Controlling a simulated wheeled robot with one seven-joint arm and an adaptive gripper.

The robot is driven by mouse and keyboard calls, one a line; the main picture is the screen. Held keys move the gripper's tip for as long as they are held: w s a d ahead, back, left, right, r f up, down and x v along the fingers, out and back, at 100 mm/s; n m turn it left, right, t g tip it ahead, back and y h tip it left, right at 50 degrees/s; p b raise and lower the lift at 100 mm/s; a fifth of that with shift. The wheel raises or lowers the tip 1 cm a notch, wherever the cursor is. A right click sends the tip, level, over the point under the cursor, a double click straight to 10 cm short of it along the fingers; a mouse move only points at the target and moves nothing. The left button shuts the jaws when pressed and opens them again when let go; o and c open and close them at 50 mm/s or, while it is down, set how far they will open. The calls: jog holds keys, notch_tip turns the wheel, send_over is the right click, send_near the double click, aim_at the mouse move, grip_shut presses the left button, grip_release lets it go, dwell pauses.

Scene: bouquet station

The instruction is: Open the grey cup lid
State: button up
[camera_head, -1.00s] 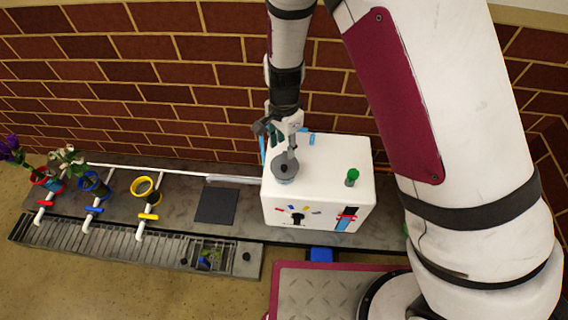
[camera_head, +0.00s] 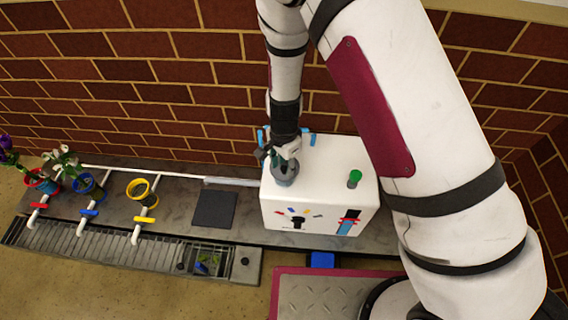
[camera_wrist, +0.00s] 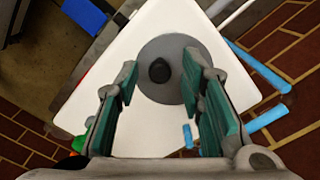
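The grey cup lid (camera_wrist: 172,82) is a round grey disc with a dark knob (camera_wrist: 159,70) in its middle, seen from above in the wrist view. In the head view the grey cup (camera_head: 285,175) stands on the white box (camera_head: 320,170), near its left side, and its upper part is partly hidden by my gripper (camera_head: 272,158). In the wrist view my gripper (camera_wrist: 159,80) is open, with one green-padded finger to each side of the lid's knob. Nothing is between the fingers' pads except the view of the lid. I cannot tell whether the fingertips touch the lid.
A green knob (camera_head: 355,177) stands on the box's right part. Blue bars (camera_wrist: 268,116) lie along the box's back side. A dark square mat (camera_head: 214,209) lies left of the box. Red, blue and yellow (camera_head: 142,190) ring holders stand further left, two with flowers. The brick wall is close behind.

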grip_shut()
jog(key=shift+w+r, duration=0.1)
